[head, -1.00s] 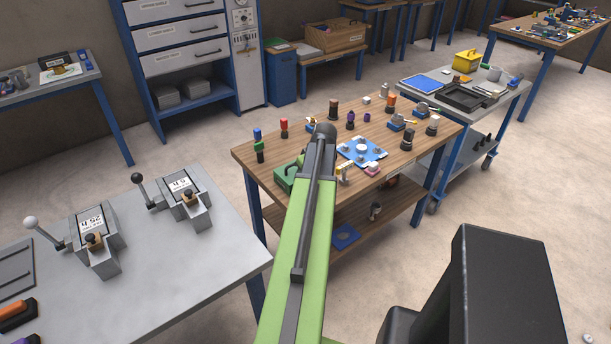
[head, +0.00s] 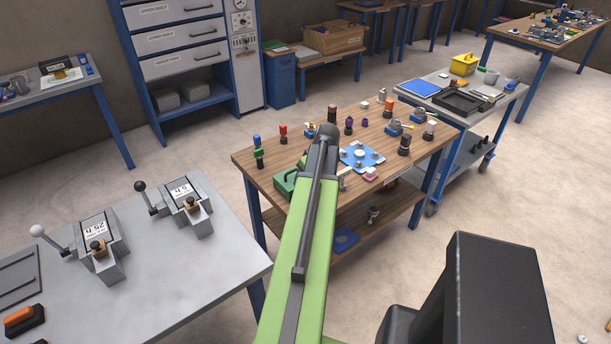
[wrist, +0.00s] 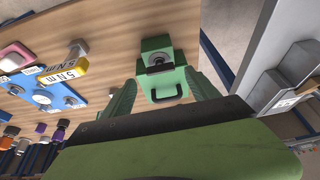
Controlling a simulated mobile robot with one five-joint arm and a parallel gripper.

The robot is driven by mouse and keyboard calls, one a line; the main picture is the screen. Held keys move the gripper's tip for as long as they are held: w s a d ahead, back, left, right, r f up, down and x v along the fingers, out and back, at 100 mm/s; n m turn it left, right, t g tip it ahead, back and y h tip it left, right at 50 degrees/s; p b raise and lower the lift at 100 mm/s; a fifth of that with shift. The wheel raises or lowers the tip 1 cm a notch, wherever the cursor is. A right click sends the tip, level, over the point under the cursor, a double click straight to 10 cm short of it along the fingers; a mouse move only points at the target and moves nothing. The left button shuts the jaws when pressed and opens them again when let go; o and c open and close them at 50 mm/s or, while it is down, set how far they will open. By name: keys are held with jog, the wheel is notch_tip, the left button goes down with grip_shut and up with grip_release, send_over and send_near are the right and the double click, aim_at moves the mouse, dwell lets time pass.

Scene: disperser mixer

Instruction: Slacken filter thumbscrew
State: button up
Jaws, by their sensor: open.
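A green block (wrist: 165,84) with a dark handle sits on the wooden bench, directly ahead of my gripper (wrist: 161,90) in the wrist view. A round grey and dark knob (wrist: 156,63) stands on its top; it looks like a thumbscrew, but I cannot confirm it is the filter's. The gripper is open, with one green finger on each side of the block's near end and nothing visibly held. I cannot tell whether the fingers touch the block. In the head view the green block (head: 285,183) is partly behind my arm, which hides the gripper.
A blue plate (head: 362,157) with round fittings and a yellow 5 N m tag (wrist: 68,72) lie beside the block. Several small coloured-top pieces stand on the wooden bench (head: 270,165). A grey table (head: 170,285) with two lever devices is at left.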

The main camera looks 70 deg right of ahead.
jog(key=p+v, duration=1)
jog(key=v, duration=0.3)
jog(key=shift+r+p, duration=0.2)
jog(key=shift+p, duration=0.2)
jog(key=shift+s, duration=0.1)
